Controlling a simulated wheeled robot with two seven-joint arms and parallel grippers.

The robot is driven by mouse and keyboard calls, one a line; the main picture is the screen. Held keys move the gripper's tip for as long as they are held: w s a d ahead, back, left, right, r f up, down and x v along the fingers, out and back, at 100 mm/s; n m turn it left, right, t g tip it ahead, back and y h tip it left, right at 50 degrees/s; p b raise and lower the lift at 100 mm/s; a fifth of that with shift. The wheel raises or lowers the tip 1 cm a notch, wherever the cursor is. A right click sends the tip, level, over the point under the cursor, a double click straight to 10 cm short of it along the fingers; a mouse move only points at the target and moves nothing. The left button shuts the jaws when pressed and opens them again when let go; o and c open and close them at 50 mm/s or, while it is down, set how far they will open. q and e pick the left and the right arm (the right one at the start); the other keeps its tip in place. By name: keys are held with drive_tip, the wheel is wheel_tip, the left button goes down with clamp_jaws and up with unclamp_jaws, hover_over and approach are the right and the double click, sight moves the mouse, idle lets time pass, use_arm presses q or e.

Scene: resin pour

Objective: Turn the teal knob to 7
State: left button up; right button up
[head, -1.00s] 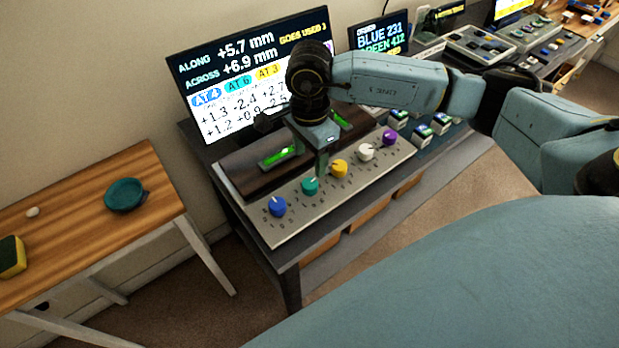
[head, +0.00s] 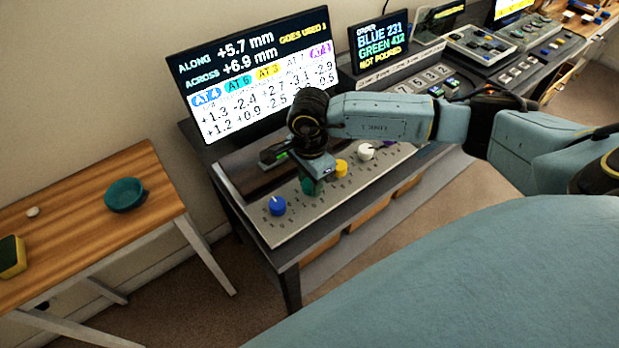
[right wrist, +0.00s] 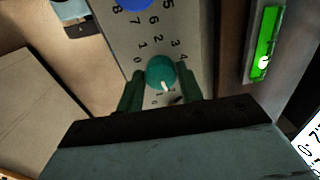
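The teal knob (head: 311,187) sits in the row of knobs on the grey panel (head: 290,226), between the blue and yellow ones. My right gripper (head: 314,178) is lowered over it and partly hides it in the head view. In the right wrist view, the teal knob (right wrist: 160,72) lies between the two dark green fingers of the right gripper (right wrist: 160,88), one on each side. The fingers look slightly apart from it. Its white pointer mark points toward the gripper's palm. The screen (head: 262,70) reads AT 6 on its teal label. My left gripper is not in view.
The blue knob (head: 277,206) and yellow knob (head: 341,168) stand close on either side. A white knob (head: 365,151) is farther along.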

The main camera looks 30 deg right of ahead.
drive_tip(key=c, duration=0.5)
drive_tip(key=shift+m, duration=0.3)
drive_tip(key=m, duration=0.3)
drive_tip(key=shift+b, duration=0.35)
drive_tip(key=shift+w+m, duration=0.1)
drive_tip(key=shift+m, duration=1.9)
drive_tip(key=shift+r, duration=0.1)
drive_tip(key=o, duration=1)
